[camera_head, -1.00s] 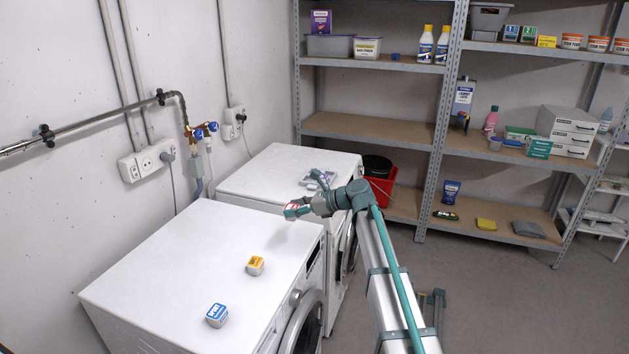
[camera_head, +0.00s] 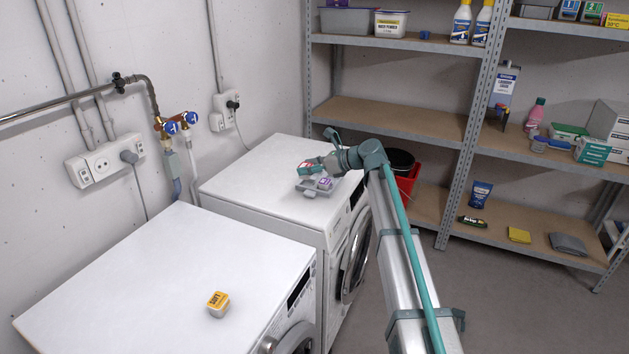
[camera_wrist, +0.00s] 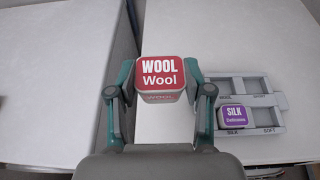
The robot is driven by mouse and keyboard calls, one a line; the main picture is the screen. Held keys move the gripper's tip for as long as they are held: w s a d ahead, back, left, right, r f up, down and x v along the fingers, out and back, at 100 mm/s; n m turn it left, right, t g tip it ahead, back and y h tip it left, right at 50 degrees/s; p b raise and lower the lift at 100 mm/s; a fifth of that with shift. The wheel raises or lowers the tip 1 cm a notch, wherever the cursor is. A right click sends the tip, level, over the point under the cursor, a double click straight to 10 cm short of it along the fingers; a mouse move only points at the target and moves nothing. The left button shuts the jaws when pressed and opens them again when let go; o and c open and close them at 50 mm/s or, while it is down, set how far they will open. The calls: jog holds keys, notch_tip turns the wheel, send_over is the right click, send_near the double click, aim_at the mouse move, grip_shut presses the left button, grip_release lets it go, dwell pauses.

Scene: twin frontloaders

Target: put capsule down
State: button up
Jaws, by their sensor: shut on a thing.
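My gripper (camera_wrist: 158,85) is shut on a red-and-white wool capsule (camera_wrist: 161,74), its "WOOL" label facing the wrist camera. In the head view my gripper (camera_head: 312,166) holds it above the far washing machine (camera_head: 262,179), close to the grey divided tray (camera_head: 306,190). In the wrist view the tray (camera_wrist: 278,128) lies to the right of the held capsule, apart from it. A purple silk capsule (camera_wrist: 234,116) sits in the tray's near left compartment. The other compartments look empty. Small labels mark the compartments; the "SILK" and "SOFT" ones are readable.
A yellow capsule (camera_head: 218,304) stands on the near washing machine (camera_head: 150,270). A wall pipe with blue-handled taps (camera_head: 180,124) is behind the machines. Metal shelves (camera_head: 390,118) and a red bucket (camera_head: 407,184) stand beyond. The far machine's top is clear left of the tray.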

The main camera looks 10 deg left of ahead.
jog(key=w+f, duration=0.2)
jog(key=w, duration=0.2)
jog(key=w+f+p, duration=0.1)
jog(key=w+f, duration=0.2)
jog(key=w, duration=0.1)
jog(key=w+a+f+p, duration=0.1)
jog(key=w+f, duration=0.2)
jog(key=w, duration=0.2)
jog(key=shift+w+a, duration=0.1)
jog(key=shift+w+f+p, duration=0.4)
jog(key=shift+w+f, duration=0.3)
jog(key=shift+f, duration=0.15)
jog(key=shift+f+p, duration=0.5)
jog(key=shift+f, duration=1.15)
jog(key=o, duration=1)
jog(key=shift+f, duration=0.1)
jog(key=b+v, duration=0.2)
jog(key=v, duration=1)
jog(key=shift+s, duration=0.1)
